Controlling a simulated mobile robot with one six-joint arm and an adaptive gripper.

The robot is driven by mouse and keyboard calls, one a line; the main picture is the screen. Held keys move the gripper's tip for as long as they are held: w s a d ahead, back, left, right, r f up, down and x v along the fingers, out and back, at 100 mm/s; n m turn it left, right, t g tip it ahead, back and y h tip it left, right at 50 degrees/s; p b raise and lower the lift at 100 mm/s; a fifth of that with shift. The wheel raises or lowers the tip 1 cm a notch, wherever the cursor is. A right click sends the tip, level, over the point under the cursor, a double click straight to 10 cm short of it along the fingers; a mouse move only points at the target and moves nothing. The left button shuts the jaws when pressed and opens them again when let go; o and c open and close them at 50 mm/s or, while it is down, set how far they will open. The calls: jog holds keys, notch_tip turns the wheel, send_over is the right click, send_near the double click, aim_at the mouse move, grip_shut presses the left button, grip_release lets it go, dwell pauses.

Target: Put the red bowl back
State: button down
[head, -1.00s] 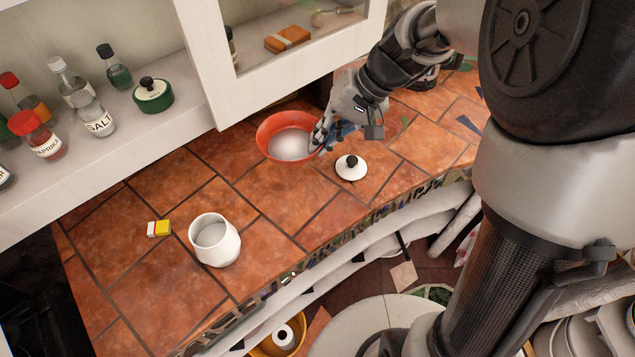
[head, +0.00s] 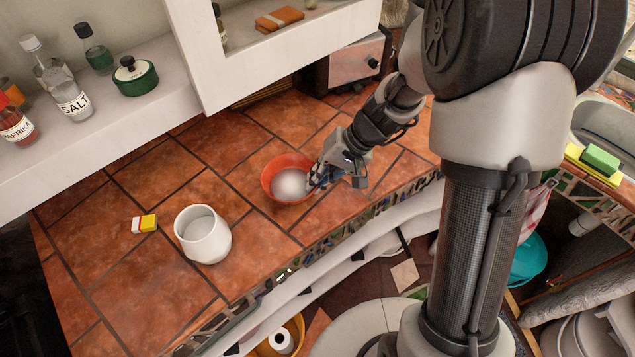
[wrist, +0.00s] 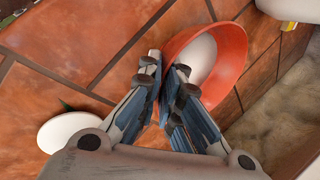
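The red bowl (head: 268,186), pale inside, is over the middle of the tiled counter, right of the white jar. It also shows in the wrist view (wrist: 233,62), beyond my fingertips. My gripper (head: 314,181) is at the bowl's right side. In the wrist view my two fingers (wrist: 166,68) are close together with the near rim of the bowl between them, so the gripper looks shut on the rim. I cannot tell whether the bowl's base touches the tiles.
The white jar (head: 203,240) and a yellow-and-white packet (head: 145,224) stand left on the counter (head: 110,250). A white lid (wrist: 66,131) lies beside my gripper, hidden in the head view. A shelf (head: 150,110) with spice bottles and a green pot (head: 136,80) runs behind.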

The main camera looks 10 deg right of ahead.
jog(key=shift+f, duration=0.45)
jog(key=shift+f, duration=0.15)
jog(key=c, duration=1.8)
grip_release()
